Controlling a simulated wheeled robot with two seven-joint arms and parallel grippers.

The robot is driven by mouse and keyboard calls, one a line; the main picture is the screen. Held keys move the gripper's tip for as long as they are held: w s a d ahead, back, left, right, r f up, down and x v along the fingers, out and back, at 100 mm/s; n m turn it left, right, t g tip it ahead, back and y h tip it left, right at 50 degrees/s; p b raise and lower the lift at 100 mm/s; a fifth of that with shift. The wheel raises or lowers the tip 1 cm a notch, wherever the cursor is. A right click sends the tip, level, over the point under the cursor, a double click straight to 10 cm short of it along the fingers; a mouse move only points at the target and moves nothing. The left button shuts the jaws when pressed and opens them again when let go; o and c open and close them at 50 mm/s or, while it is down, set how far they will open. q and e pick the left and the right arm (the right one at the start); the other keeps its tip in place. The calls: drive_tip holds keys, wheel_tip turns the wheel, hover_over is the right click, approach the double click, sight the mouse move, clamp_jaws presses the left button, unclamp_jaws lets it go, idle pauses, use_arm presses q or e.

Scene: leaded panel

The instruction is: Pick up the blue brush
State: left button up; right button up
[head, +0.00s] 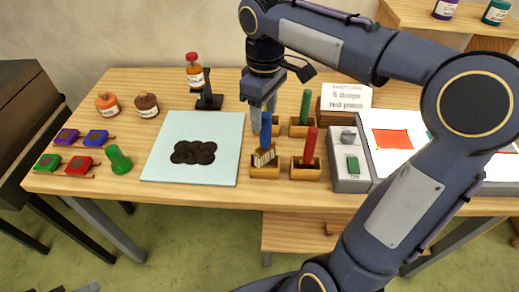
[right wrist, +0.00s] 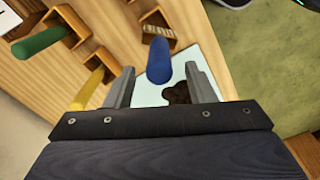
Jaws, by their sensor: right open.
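The blue brush (head: 265,137) stands handle up in the front left box (head: 264,172) of a group of small wooden boxes, its pale wide head at the box. My right gripper (head: 263,112) points down at the top of the blue handle, with its fingers apart. In the right wrist view the blue handle (right wrist: 159,62) shows between the two open fingers (right wrist: 161,88), with gaps on both sides. Its lower part is partly hidden there. My left gripper is not in view.
A red brush (head: 310,146) and a green brush (head: 305,107) stand in neighbouring boxes. A yellow brush (right wrist: 90,88) shows in the right wrist view. A pale blue panel (head: 215,130) with dark round pieces lies left. A grey tray (head: 348,178) is on the right.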

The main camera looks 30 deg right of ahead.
sight(265, 127)
wheel_tip(265, 127, down, 5)
drive_tip(key=shift+s+d+r, duration=0.1)
clamp_jaws()
idle(0.4)
